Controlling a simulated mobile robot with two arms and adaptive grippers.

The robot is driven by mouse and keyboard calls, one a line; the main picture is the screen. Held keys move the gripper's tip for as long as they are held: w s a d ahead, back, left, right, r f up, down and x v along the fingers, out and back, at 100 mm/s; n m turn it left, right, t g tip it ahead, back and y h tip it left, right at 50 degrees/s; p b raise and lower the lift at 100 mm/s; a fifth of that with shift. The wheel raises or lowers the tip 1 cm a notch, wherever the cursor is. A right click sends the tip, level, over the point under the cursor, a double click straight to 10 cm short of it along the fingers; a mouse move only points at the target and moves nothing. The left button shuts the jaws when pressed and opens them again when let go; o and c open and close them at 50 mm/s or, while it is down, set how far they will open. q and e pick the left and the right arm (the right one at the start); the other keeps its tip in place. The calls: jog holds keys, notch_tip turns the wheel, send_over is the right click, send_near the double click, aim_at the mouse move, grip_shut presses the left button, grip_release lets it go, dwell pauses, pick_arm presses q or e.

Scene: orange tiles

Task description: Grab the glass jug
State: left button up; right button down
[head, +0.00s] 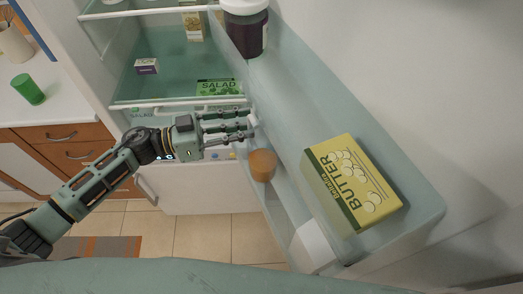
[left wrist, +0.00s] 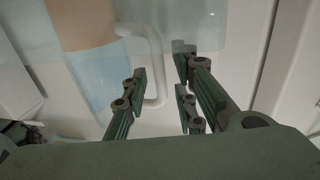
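What looks like the glass jug stands in the lower shelf of the open fridge door. Its orange-brown content (head: 262,166) shows in the head view, just below my left fingertips. In the left wrist view its clear bluish glass (left wrist: 95,85) is at the left, with the brownish part (left wrist: 80,22) above and a pale handle (left wrist: 157,62) at the centre. My left gripper (head: 252,127) is at the door shelf; its fingers are apart. In the left wrist view the fingertips (left wrist: 160,85) lie either side of the handle; contact cannot be told. My right gripper is out of view.
A white carton (head: 312,246) is lower. The fridge interior holds a salad pack (head: 218,87) and a small purple box (head: 147,66).

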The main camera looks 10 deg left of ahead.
pick_arm(q)
grip_shut()
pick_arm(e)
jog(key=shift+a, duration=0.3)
